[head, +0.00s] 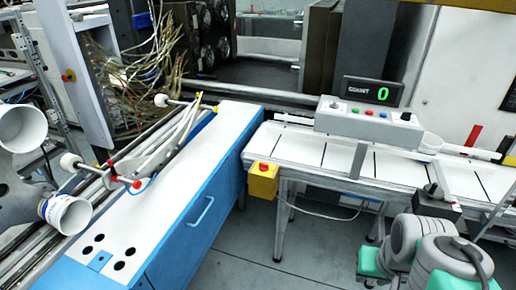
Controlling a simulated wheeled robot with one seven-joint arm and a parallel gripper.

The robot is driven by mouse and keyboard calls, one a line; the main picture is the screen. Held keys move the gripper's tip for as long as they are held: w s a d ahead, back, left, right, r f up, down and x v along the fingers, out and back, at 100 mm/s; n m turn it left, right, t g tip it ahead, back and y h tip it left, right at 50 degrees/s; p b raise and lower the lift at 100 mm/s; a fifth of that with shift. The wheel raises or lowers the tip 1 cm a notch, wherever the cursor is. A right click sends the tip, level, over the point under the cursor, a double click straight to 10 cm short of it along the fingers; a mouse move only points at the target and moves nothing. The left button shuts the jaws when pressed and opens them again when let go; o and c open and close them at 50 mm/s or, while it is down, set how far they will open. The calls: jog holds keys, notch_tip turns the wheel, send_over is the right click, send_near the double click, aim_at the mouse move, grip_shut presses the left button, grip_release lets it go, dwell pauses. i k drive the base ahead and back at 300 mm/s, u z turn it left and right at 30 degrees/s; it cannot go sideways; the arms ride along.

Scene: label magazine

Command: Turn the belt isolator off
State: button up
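No switch in the head view carries a readable isolator label. A grey control box (368,122) stands on the white conveyor (315,152), with small coloured buttons and a black knob (405,116) at its right end; the knob's setting is too small to read. A dark box (437,207) with a short upright handle (432,189) shows at the conveyor's front right, just behind my grey and teal arm; I cannot tell what it is. My gripper's fingers cannot be made out, and nothing is seen held.
A yellow box with a red button (263,168) hangs at the conveyor's left front. A counter (383,93) reads a green 0. A blue cabinet with a white top (195,160) stands left, beside rollers and loose cables. Grey floor (245,245) is clear between.

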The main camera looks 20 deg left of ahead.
aim_at(263, 167)
jog(key=u, duration=0.4)
jog(key=i, duration=0.9)
jog(key=u, duration=1.5)
jog(key=i, duration=0.8)
jog(key=u, duration=0.65)
